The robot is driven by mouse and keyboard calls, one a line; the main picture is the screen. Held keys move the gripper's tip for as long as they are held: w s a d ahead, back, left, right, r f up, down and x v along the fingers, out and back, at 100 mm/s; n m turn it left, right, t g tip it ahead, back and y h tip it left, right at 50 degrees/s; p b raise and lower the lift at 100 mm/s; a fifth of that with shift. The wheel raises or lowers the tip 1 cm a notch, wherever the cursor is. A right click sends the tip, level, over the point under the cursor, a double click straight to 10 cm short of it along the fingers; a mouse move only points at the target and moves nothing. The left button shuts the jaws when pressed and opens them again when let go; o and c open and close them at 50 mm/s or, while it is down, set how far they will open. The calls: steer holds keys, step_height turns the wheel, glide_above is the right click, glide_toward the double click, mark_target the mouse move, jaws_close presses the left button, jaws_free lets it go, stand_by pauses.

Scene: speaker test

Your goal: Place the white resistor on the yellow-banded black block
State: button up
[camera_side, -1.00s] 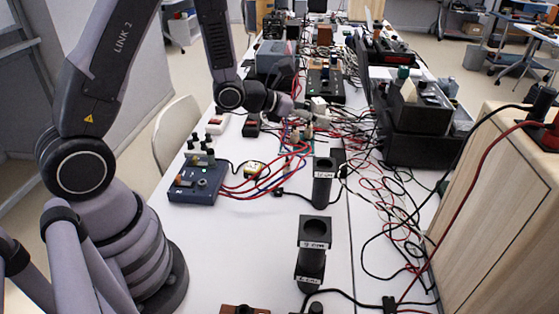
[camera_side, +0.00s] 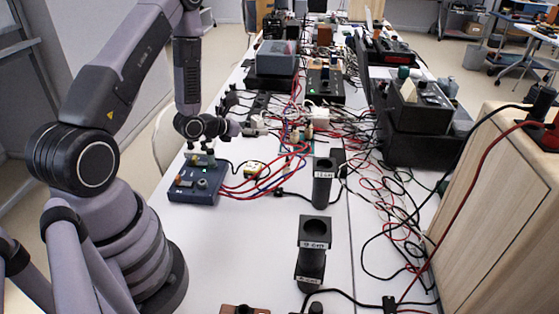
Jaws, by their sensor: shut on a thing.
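My gripper (camera_side: 257,127) is above the left middle of the table, pointing right, its fingers shut. A small pale piece at the fingers appears to be the white resistor (camera_side: 255,122); it is small and partly covered, so its outline is unclear. The yellow-banded black block (camera_side: 254,170) lies on the white table, lower in the picture than my gripper and apart from it. It sits just right of a blue box, with red leads around it.
The blue box (camera_side: 196,183) with knobs stands at the left. Tangled red and black cables (camera_side: 385,190) cover the right side. Two black stands, one nearer (camera_side: 312,250) and one farther (camera_side: 322,185), rise mid-table.

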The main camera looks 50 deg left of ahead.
mark_target(253, 166)
steer(key=shift+y, duration=0.4)
steer(key=f, duration=0.3)
steer(key=s+a+f, duration=0.1)
steer(key=f, duration=0.6)
steer(key=shift+s+a, duration=0.15)
steer(key=shift+a, duration=0.05)
steer(key=shift+f, duration=0.15)
steer(key=o, duration=1.2)
steer(key=shift+c, duration=0.2)
